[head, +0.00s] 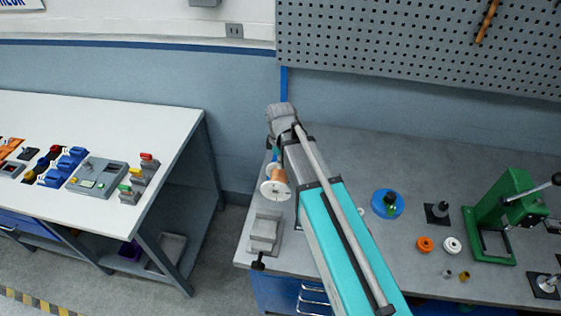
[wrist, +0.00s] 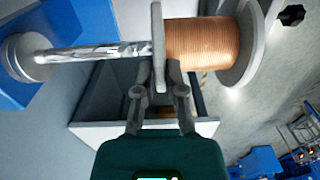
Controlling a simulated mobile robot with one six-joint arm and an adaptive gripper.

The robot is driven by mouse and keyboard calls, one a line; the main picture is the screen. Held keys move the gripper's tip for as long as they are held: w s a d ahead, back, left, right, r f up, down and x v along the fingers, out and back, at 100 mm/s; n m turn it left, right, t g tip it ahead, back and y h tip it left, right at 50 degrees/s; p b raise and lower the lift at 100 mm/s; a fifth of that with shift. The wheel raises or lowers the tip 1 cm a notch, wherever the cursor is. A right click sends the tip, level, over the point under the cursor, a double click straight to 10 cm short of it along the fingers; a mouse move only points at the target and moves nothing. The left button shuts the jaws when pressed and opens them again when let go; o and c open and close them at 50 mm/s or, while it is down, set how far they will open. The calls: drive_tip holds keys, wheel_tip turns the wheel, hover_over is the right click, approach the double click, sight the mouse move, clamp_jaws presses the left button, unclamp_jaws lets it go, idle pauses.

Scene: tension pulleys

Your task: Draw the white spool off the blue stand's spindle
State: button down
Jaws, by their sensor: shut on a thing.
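The spool (wrist: 203,40) has pale flanges and a copper-coloured winding. In the wrist view my gripper (wrist: 162,72) is shut on its left flange, one finger on each side. A bare length of shiny spindle (wrist: 105,52) runs from that flange left to a round pale disc by the blue stand (wrist: 88,18). Whether the spindle's end is still inside the spool is hidden. In the head view the spool (head: 278,187) shows left of my arm; the stand is mostly hidden and my fingers cannot be seen.
A grey vise (head: 265,235) with a black knob (head: 258,264) sits near the bench's left front corner, close to the spool. Right of my arm are a blue disc (head: 378,205), orange and white rings, and a green press (head: 500,215). An aisle separates the white table (head: 110,115).

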sight(278, 176)
drive_tip(key=shift+s, duration=0.2)
drive_tip(key=shift+s+a, duration=0.2)
drive_tip(key=shift+s, duration=0.55)
drive_tip(key=shift+s+a, duration=0.15)
drive_tip(key=shift+s, duration=0.6)
drive_tip(key=shift+s, duration=0.2)
drive_tip(key=shift+s+a, duration=0.2)
drive_tip(key=shift+s, duration=0.55)
drive_tip(key=shift+s+a, duration=0.15)
drive_tip(key=shift+s, duration=0.6)
drive_tip(key=shift+s, duration=0.15)
drive_tip(key=shift+s+a, duration=0.2)
drive_tip(key=shift+s, duration=0.75)
drive_tip(key=shift+s+a, duration=0.15)
drive_tip(key=shift+s, duration=0.75)
drive_tip(key=shift+s, duration=0.1)
